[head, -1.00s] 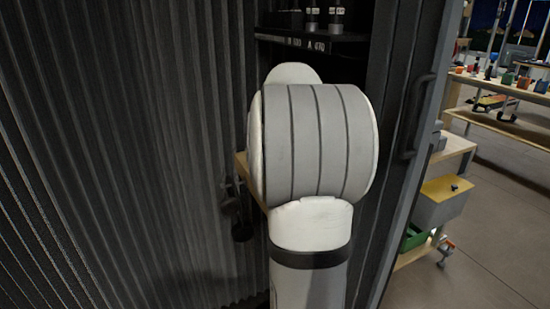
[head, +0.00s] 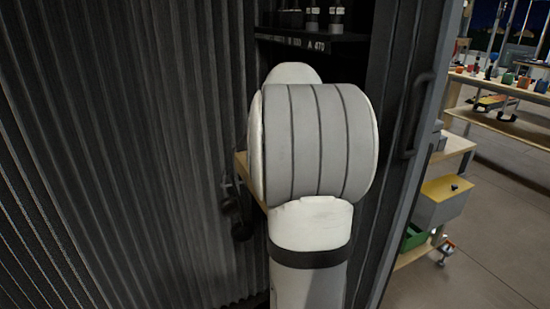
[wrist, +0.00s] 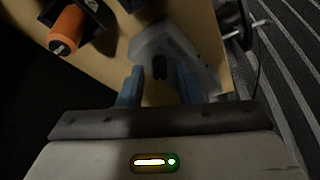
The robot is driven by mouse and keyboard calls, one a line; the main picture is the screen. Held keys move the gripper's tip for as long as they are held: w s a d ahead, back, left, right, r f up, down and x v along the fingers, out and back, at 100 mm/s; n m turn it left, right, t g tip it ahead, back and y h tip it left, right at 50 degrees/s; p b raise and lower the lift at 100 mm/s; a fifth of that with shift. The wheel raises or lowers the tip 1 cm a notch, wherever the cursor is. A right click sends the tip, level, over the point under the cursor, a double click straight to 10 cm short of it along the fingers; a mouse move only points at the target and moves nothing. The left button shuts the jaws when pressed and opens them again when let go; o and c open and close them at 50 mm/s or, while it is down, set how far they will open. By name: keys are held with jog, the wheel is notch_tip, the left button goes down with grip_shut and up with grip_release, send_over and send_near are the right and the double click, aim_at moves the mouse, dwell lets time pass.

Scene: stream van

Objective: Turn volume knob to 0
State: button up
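In the wrist view my gripper (wrist: 160,86) shows two blue fingers, spread apart with a clear gap. Ahead of the fingers is a grey device (wrist: 185,45) over a wooden board. A small dark part (wrist: 159,67) shows on it, between the fingers in the picture; I cannot tell whether it is the volume knob or whether a finger touches it. No dial marking or number is readable. In the head view my own arm hides the gripper and the work area.
An orange cylinder in a black mount (wrist: 68,30) stands on the wooden board (wrist: 115,60) at upper left. Cables and a dark round object (wrist: 232,20) lie to the right. In the head view, a shelf (head: 310,37) is behind my arm and a door handle (head: 412,115) is right.

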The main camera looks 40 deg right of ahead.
jog(key=shift+o, duration=0.5)
jog(key=p+v, duration=0.2)
jog(key=v, duration=0.5)
jog(key=shift+r, duration=0.35)
jog(key=shift+s+a, duration=0.1)
jog(key=shift+s, duration=0.05)
